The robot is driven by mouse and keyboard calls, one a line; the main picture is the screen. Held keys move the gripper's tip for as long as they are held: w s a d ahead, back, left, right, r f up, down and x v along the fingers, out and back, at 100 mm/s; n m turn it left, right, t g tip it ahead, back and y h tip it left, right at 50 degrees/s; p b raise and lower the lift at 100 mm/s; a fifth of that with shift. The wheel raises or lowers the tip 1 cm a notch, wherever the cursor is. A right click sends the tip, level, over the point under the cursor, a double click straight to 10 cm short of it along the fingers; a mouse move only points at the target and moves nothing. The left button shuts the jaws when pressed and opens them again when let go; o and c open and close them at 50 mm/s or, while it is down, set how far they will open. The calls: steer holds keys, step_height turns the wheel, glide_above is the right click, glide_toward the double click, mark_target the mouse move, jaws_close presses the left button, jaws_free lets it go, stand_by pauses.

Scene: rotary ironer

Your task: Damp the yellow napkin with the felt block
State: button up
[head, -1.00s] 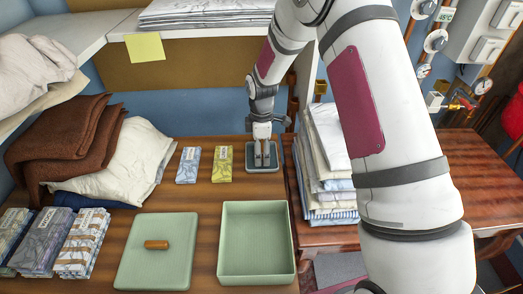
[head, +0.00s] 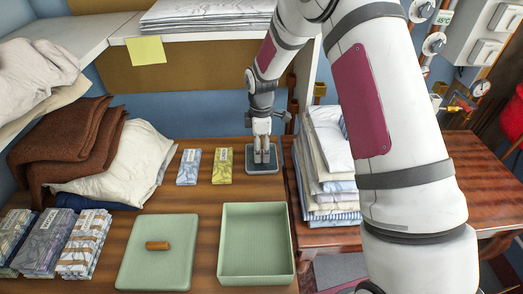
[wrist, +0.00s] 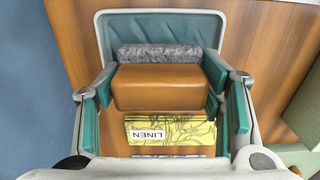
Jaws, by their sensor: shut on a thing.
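The yellow napkin (head: 222,165) lies flat and folded on the wooden table, just left of a small blue-grey tray (head: 280,172). It also shows in the wrist view (wrist: 175,131), with a white LINEN label. My gripper (head: 262,161) points down at the tray. In the wrist view, its teal-padded fingers are shut on the felt block's brown handle (wrist: 168,88). Grey felt (wrist: 160,53) shows behind the handle. The block is in or just above the tray, apart from the napkin; I cannot tell whether it touches the tray floor.
A blue napkin (head: 189,166) lies left of the yellow one. A green open box (head: 285,283) and its lid (head: 155,270) lie in front. Brown and cream cloths (head: 65,145) heap at left. A stack of folded linen (head: 325,150) stands right of the tray.

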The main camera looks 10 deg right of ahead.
steer(key=shift+r+p, duration=0.55)
steer(key=shift+r, duration=1.7)
